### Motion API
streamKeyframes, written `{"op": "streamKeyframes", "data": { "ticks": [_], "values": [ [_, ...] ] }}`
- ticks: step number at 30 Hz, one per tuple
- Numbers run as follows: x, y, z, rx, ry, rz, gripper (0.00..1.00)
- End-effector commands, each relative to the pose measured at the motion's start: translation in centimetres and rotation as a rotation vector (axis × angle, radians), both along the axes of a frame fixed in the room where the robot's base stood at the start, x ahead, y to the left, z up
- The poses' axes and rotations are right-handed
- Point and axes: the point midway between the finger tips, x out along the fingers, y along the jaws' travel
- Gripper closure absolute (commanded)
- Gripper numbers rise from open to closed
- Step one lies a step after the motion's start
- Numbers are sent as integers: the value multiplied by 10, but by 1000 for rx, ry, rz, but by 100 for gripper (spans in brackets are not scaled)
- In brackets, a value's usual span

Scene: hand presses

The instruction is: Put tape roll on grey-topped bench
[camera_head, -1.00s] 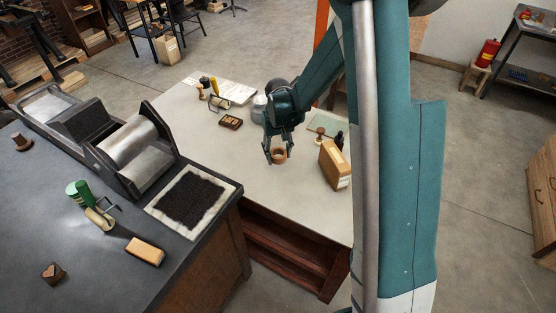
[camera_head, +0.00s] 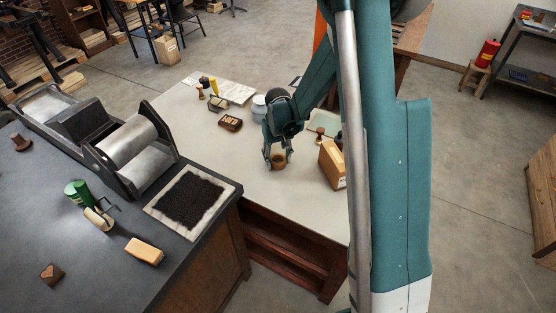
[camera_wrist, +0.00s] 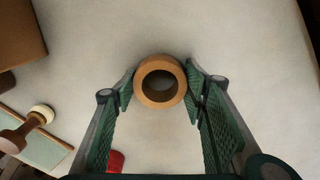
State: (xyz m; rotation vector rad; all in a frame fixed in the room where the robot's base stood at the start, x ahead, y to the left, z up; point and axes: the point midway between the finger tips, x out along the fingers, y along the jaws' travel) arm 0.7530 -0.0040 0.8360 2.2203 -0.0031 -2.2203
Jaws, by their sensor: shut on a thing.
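The tape roll (camera_head: 278,163), a tan ring with a dark hole, is at the pale-topped bench (camera_head: 225,168). My gripper (camera_head: 277,158) reaches down to it from above. In the wrist view, the tape roll (camera_wrist: 160,82) sits between the fingertips of my gripper (camera_wrist: 161,92), with a green pad against each side. The gripper is shut on it. I cannot tell whether the roll rests on the top or is just clear of it. The grey-topped bench (camera_head: 85,275) is at the left front, apart from the roll.
The grey top holds a roller press (camera_head: 130,150), a black inked slab (camera_head: 190,200), a green can (camera_head: 77,191), a tan block (camera_head: 145,250) and a small wooden block (camera_head: 52,274). A cardboard box (camera_head: 331,165) stands right of my gripper. The grey top's front is partly clear.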

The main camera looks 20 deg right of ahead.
Motion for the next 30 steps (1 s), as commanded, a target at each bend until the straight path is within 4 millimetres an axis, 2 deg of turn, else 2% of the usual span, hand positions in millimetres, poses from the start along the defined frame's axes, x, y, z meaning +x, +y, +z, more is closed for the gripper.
{"op": "streamKeyframes", "data": {
  "ticks": [6, 7, 10, 23, 30],
  "values": [
    [0, 0, -4, 0, 0, 0, 70],
    [0, 0, -4, 0, 0, 0, 56],
    [0, 0, -3, 0, 0, 0, 43],
    [0, 0, -1, 0, 0, 0, 43],
    [0, 0, 11, 0, 0, 0, 43]
  ]
}}
